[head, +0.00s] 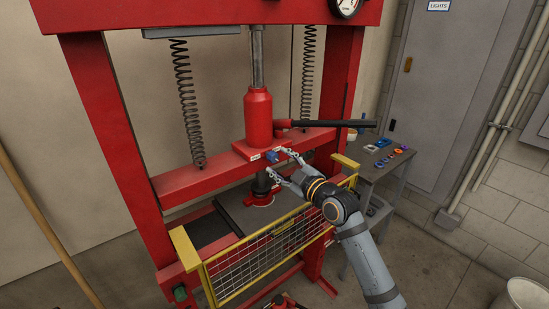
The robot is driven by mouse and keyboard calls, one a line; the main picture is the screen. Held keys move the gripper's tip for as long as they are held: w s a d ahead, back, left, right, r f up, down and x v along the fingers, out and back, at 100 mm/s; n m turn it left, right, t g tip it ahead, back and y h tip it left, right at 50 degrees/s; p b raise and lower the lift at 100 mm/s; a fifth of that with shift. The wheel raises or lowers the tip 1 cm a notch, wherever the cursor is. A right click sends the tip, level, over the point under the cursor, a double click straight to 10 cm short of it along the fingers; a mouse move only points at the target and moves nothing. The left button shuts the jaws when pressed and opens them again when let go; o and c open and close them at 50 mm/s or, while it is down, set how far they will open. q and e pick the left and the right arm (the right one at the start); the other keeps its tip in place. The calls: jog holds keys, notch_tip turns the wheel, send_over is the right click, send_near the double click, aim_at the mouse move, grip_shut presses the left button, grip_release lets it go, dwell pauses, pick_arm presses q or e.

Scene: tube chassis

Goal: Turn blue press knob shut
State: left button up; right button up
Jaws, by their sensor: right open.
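The blue press knob (272,156) sits low on the front of the red bottle jack (258,118), on the press's red crossbeam. My right gripper (279,164) reaches in from the lower right. Its fingers are spread and empty, with the upper fingertip close to the knob's right side and the lower one below it. I cannot tell whether a finger touches the knob. The knob's exact turn angle is too small to read. My left gripper is not in view.
A yellow mesh guard (268,254) stands in front of the press bed. The black pump handle (335,124) sticks out to the right above my right gripper. Coil springs (186,103) hang beside the jack. A small table (378,160) with colored items stands at the right.

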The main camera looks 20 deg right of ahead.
aim_at(275, 159)
jog(key=shift+x, duration=1.65)
grip_shut()
